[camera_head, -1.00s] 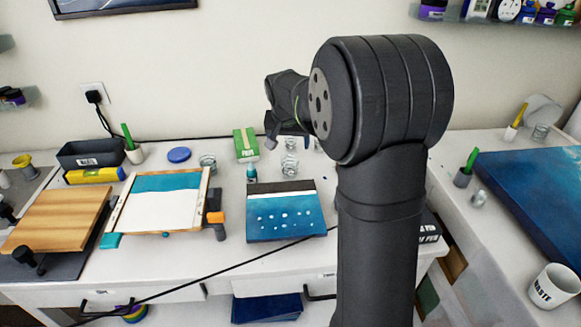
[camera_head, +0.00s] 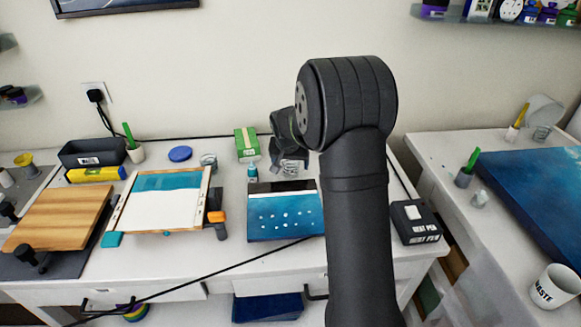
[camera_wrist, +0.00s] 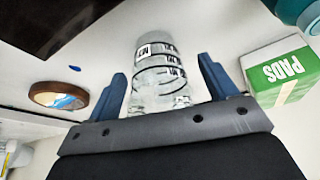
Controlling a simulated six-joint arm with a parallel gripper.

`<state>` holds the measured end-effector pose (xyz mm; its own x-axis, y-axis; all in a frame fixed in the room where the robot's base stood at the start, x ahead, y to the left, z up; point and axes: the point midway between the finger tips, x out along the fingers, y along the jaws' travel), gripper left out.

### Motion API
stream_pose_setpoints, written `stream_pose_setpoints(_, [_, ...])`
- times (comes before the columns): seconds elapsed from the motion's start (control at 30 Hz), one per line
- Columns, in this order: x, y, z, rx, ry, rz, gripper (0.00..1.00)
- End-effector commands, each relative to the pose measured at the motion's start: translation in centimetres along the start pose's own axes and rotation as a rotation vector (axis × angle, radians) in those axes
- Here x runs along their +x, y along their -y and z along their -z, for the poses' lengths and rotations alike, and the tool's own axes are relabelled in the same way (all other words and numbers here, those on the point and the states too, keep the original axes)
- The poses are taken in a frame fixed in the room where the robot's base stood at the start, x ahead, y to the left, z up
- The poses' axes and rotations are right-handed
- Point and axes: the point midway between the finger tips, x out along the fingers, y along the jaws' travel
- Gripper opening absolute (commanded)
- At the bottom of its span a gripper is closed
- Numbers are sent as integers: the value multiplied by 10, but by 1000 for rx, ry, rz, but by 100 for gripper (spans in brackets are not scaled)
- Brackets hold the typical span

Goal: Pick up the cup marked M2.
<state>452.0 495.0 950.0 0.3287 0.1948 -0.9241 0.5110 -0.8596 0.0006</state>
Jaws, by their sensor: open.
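Clear cups with dark bands (camera_wrist: 158,75) stand between the two blue fingers of my gripper (camera_wrist: 162,78) in the wrist view. They overlap there, so I cannot tell whether they are nested or in a row. An upper label looks like M2 or M3; I cannot read it surely. The fingers are open, one on each side, with visible gaps. In the head view, my gripper (camera_head: 276,158) is over the clear cups (camera_head: 291,167) behind the blue panel, and my arm hides part of that area.
A green PADS box (camera_head: 246,144) stands close by; it also shows in the wrist view (camera_wrist: 280,72). A small teal bottle (camera_head: 252,172), another clear cup (camera_head: 208,160) and a blue disc (camera_head: 180,154) are near. The dotted blue panel (camera_head: 285,215) lies in front.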

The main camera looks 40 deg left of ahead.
Motion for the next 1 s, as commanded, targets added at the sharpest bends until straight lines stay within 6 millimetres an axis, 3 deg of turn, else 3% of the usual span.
stream_pose_setpoints(0.13, [-1, 0, 0, 0, -1, 0, 78])
stream_pose_setpoints(0.3, [-1, 0, 0, 0, -1, 0, 45])
stream_pose_setpoints(0.4, [-1, 0, 0, 0, -1, 0, 31])
stream_pose_setpoints(0.77, [-6, 0, 3, 1, -2, 1, 30])
stream_pose_setpoints(1.0, [-35, 0, 16, 1, -5, 1, 30])
